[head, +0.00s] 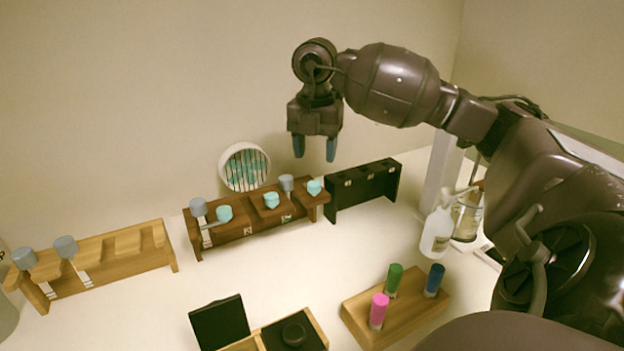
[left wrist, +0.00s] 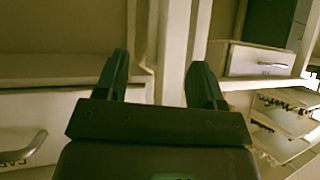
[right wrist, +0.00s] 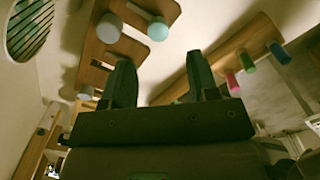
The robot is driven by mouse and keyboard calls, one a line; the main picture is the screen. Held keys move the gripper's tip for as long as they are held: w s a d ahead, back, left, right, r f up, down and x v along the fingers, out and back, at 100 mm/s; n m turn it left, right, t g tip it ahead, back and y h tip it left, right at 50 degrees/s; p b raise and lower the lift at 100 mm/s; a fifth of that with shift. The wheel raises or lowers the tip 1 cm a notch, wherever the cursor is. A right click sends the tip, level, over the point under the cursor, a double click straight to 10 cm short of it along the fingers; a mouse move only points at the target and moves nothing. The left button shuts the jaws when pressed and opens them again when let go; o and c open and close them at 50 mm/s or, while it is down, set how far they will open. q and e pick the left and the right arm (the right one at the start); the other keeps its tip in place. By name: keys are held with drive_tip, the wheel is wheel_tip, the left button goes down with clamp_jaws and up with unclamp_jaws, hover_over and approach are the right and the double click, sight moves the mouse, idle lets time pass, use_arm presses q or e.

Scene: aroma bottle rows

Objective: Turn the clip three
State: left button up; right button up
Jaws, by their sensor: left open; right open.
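No part is plainly recognisable as clip three. Small pale tags or clips show on the front of the brown rack (head: 238,233), which holds several grey-capped and teal-capped bottles, and on the light wooden rack (head: 120,262) at left with two grey-capped bottles. The parts are too small to tell apart. My right gripper (head: 315,150) is open and empty, pointing down high above the black rack and the brown rack's right end; it also shows open in the right wrist view (right wrist: 162,82). My left gripper (left wrist: 160,82) is open and empty, facing drawers, outside the head view.
A black rack (head: 364,190) stands right of the brown one. A round slatted holder (head: 245,167) is behind. In front are a wooden block (head: 400,311) with pink, green and blue bottles, and an open box (head: 318,326). A white spray bottle (head: 436,232) stands right.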

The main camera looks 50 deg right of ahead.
sight(314, 183)
wheel_tip(314, 183, down, 6)
drive_tip(key=shift+r, duration=0.1)
use_arm(q)
drive_tip(key=shift+w+d+r, duration=0.15)
drive_tip(key=shift+w+r, duration=0.05)
drive_tip(key=shift+w, duration=0.5)
use_arm(e)
drive_tip(key=shift+w+f, duration=0.1)
drive_tip(key=shift+f, duration=0.65)
drive_tip(key=c, duration=0.9)
use_arm(q)
drive_tip(key=shift+s+f, duration=0.4)
drive_tip(key=shift+s, duration=0.15)
